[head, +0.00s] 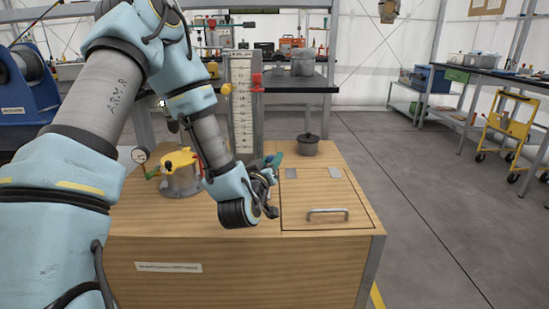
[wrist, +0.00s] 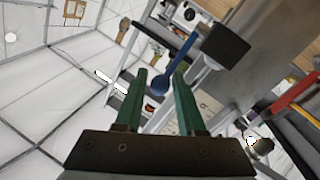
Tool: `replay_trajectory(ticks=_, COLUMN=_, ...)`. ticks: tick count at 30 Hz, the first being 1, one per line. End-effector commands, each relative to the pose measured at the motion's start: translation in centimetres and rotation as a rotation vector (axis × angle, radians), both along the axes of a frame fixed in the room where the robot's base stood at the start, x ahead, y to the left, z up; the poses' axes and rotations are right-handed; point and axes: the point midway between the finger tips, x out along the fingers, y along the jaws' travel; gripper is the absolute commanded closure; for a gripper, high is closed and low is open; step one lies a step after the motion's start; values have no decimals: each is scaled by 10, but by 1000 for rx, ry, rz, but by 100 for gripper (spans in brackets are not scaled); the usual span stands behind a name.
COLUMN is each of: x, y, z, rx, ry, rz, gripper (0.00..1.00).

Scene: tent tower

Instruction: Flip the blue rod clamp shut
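In the wrist view, a blue lever (wrist: 182,57) with a round ball end runs to a dark block (wrist: 225,45); I take this as the blue rod clamp. The ball end appears between the two green fingers of my gripper (wrist: 165,80). The fingers are apart and nothing is gripped; I cannot tell how far beyond them the lever lies. In the head view, my gripper (head: 272,161) is above the wooden cabinet, in front of the white scale board (head: 242,105). I cannot make out the blue clamp there.
A red knob (head: 257,80) and a yellow knob (head: 226,88) flank the scale board. A grey device with a yellow top (head: 180,175) stands left on the cabinet (head: 240,265). A dark lidded pot (head: 307,146) stands at the back right.

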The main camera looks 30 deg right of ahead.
Motion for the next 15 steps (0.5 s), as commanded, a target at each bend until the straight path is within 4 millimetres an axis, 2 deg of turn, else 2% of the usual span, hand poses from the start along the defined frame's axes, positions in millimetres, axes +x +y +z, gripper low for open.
replay_trajectory(ticks=6, x=21, y=-18, z=0, rx=-1, ry=0, rz=1, gripper=62)
replay_trajectory(ticks=15, x=27, y=-23, z=0, rx=1, ry=1, rz=0, gripper=62)
